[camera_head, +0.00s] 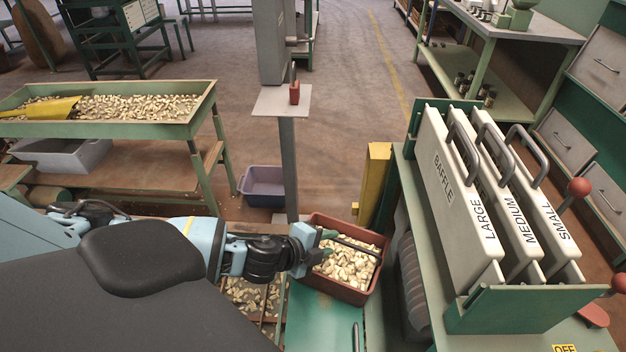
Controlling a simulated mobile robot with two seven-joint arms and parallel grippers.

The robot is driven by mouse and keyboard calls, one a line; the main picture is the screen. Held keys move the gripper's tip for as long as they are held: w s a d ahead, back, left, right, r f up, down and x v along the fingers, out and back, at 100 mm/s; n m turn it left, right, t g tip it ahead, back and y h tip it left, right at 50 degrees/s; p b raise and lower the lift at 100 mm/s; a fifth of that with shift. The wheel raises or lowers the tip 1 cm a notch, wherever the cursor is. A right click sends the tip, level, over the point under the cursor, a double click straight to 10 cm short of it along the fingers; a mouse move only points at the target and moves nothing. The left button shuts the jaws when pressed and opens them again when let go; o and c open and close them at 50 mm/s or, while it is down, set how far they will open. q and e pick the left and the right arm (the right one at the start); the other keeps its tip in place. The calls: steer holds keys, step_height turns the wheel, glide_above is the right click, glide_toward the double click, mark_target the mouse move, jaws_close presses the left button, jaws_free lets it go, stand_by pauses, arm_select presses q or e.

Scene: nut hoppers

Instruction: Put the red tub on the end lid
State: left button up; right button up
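The red tub (374,239) is a brownish-red open box full of pale nuts, at the lower middle. A dark bar (352,246) crosses above the nuts. My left gripper (326,247) is at the tub's left side, with its fingertips over the rim by the end of the bar. Whether the fingers are closed on the bar or the rim is too small to tell. A green lid (318,318) with a grey handle (356,338) lies just in front of the tub. Whether the tub rests on it or hangs above it is unclear. My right gripper is out of view.
A green machine on the right holds upright plates marked BAFFLE (443,178), LARGE, MEDIUM and SMALL. A yellow post (374,185) stands just behind the tub. A grey post (288,160) rises behind my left gripper. A nut tray (190,131) is at left.

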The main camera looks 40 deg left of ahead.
arm_select(q)
steer(key=v, duration=0.5)
steer(key=shift+f, duration=0.1)
steer(key=s+d+f+n+g, duration=0.1)
steer(key=s+d+f+n, duration=0.2)
steer(key=s, duration=0.4)
steer(key=s+d+f+n+g+h, duration=0.1)
steer(key=s+d+f+n, duration=0.3)
steer(key=s, duration=0.4)
steer(key=s+d+f+n+g, duration=0.1)
steer(key=s+d+f+n, duration=0.3)
steer(key=s, duration=0.4)
steer(key=shift+d+f+g, duration=0.3)
steer(key=shift+d+f, duration=0.35)
steer(key=shift+d, duration=0.1)
steer(key=s+a+f+n, duration=0.1)
steer(key=s+n, duration=0.1)
steer(key=s, duration=0.4)
steer(key=s+a+f+n+g+y, duration=0.1)
steer(key=s+n, duration=0.2)
steer(key=s, duration=0.3)
steer(key=shift+a, duration=0.4)
